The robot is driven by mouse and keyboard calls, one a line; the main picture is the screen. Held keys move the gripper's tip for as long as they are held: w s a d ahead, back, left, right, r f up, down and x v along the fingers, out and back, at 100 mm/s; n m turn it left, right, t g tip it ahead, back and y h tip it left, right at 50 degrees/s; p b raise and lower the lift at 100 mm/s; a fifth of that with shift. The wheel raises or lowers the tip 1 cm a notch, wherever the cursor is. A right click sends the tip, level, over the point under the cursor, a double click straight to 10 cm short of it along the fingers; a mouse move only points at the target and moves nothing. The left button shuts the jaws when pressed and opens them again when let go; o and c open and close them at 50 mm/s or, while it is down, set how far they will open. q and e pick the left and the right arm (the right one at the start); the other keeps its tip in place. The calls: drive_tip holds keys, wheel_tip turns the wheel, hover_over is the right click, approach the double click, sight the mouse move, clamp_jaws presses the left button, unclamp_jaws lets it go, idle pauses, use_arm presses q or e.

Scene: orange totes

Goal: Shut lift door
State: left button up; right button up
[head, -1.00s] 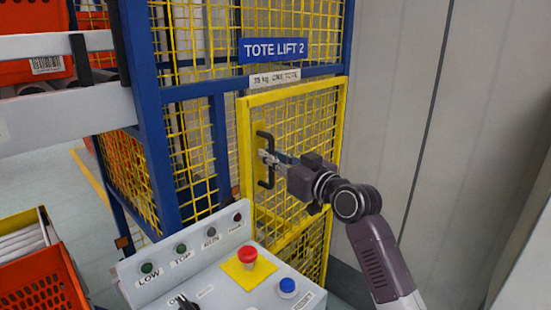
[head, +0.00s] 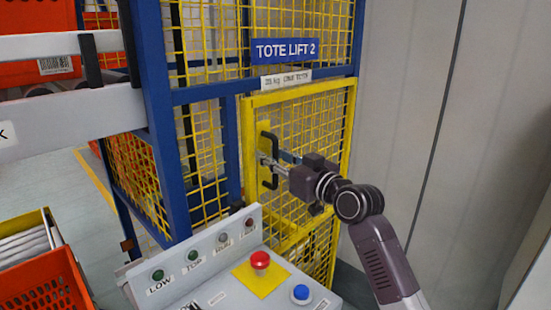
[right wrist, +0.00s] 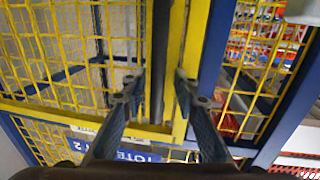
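The lift door (head: 300,92) is a yellow frame with yellow mesh in the blue lift frame, under the "TOTE LIFT 2" sign (head: 286,51). Its left edge is close beside a blue post (head: 231,150); I cannot tell if it is fully flush. A black upright handle (head: 264,143) is on its left side. My right gripper (head: 266,161) is at the handle. In the right wrist view, the fingers of my right gripper (right wrist: 160,84) stand apart on both sides of the dark handle bar (right wrist: 159,60), with gaps visible. My left gripper is not in view.
A grey control panel (head: 205,270) with a red button (head: 260,260) and a blue button (head: 301,292) stands below, in front of the door. An orange tote (head: 45,285) is at lower left. A pale wall (head: 410,100) is to the right.

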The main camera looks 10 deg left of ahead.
drive_tip(key=v, duration=1.2)
